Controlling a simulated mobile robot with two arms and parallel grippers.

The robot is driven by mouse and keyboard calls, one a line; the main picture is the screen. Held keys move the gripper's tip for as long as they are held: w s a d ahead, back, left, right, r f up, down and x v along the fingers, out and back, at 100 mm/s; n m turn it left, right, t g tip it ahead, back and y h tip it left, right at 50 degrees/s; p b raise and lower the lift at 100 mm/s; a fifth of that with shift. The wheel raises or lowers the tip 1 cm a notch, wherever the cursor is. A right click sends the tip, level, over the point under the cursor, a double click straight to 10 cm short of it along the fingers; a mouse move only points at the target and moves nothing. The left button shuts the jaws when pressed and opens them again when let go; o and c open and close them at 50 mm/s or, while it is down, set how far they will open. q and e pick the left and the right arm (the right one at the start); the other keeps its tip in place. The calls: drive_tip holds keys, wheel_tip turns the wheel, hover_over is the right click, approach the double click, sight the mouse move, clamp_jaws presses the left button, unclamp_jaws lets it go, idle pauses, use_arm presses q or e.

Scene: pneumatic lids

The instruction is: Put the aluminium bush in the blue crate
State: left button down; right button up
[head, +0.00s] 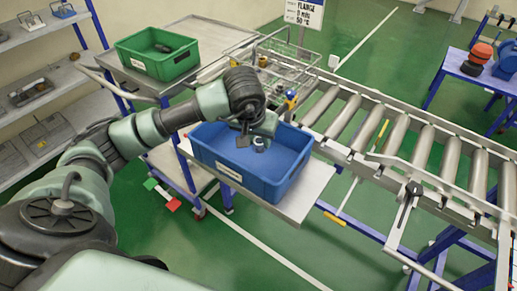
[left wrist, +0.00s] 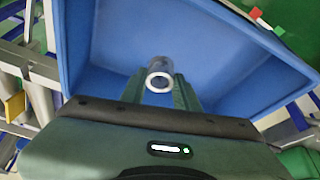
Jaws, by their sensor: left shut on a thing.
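The aluminium bush (left wrist: 159,74) is a short silvery hollow cylinder, seen in the left wrist view between the fingertips of my left gripper (left wrist: 160,92). The left gripper is shut on it. In the head view the bush (head: 260,144) shows as a small pale ring just below my left gripper (head: 252,139). The blue crate (head: 238,181) stands on a pale shelf, and the bush is over its open inside. I cannot tell how high the bush is above the crate floor. The crate's blue walls (left wrist: 85,40) surround the gripper in the left wrist view. My right gripper is not in view.
A green crate (head: 152,65) with dark items in it stands on a grey bench behind. A wire basket (head: 290,70) stands beyond the blue crate. A roller conveyor (head: 395,135) runs to the right. Metal shelves (head: 40,85) stand at left.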

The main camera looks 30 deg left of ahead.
sight(258, 151)
use_arm(q)
drive_tip(key=shift+w+f, duration=0.1)
drive_tip(key=shift+f, duration=0.8)
wheel_tip(258, 151, down, 3)
drive_tip(key=shift+f+p, duration=0.1)
drive_tip(key=shift+p, duration=0.45)
drive_tip(key=shift+f, duration=0.25)
drive_tip(key=shift+f, duration=0.15)
drive_tip(key=c, duration=1)
unclamp_jaws()
drive_tip(key=shift+c, duration=0.2)
